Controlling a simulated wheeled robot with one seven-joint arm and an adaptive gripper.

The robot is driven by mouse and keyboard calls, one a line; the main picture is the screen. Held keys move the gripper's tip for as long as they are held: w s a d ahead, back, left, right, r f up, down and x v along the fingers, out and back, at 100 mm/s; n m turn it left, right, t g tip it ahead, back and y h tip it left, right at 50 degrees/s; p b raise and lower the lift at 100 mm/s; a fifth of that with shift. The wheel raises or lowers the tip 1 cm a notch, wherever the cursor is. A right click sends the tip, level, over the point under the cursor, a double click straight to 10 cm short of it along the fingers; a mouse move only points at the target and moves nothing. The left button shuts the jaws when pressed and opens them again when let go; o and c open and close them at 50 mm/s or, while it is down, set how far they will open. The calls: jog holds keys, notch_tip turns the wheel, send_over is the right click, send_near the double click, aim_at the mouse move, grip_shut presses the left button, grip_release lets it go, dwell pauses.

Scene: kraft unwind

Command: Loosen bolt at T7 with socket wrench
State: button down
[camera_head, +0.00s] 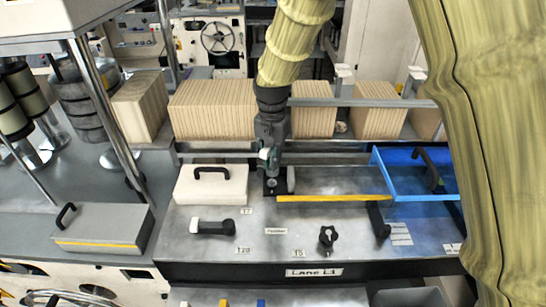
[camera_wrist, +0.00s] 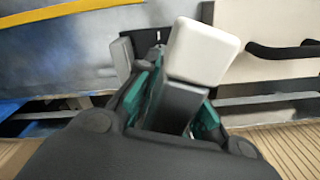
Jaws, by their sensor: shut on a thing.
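My gripper (camera_head: 268,160) is over the back of the lane table, with its teal fingers pointing down. It is shut on a tool with a white block end and a grey shaft, which I take as the socket wrench (camera_wrist: 203,52). In the wrist view the teal fingertips (camera_wrist: 172,105) lie on both sides of the grey shaft. Below the gripper in the head view is a small dark square fitting (camera_head: 271,188), close behind the T7 label (camera_head: 246,211). The bolt itself is hidden, and I cannot tell whether the wrench sits on it.
A white box with a black handle (camera_head: 212,188) stands left of the gripper. A yellow strip (camera_head: 335,198) and a blue tray (camera_head: 425,188) lie right. A dark, white-ended tool (camera_head: 212,227) lies in front near T20, and a black knob (camera_head: 327,237) near T5. Rails (camera_head: 350,103) run behind.

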jog(key=shift+w+f+b, duration=0.3)
jog(key=shift+f+b, duration=0.05)
jog(key=shift+f, duration=0.45)
jog(key=shift+s+f+b, duration=0.2)
jog(key=shift+f+b, duration=0.15)
jog(key=shift+b, duration=0.1)
jog(key=shift+f, duration=0.15)
jog(key=shift+w, duration=0.15)
jog(key=shift+s, duration=0.3)
jog(key=shift+w+f+p, duration=0.15)
jog(key=shift+f+p, duration=0.05)
jog(key=shift+p, duration=0.1)
jog(key=shift+f+p, duration=0.4)
jog(key=shift+f, duration=0.2)
dwell(1.9)
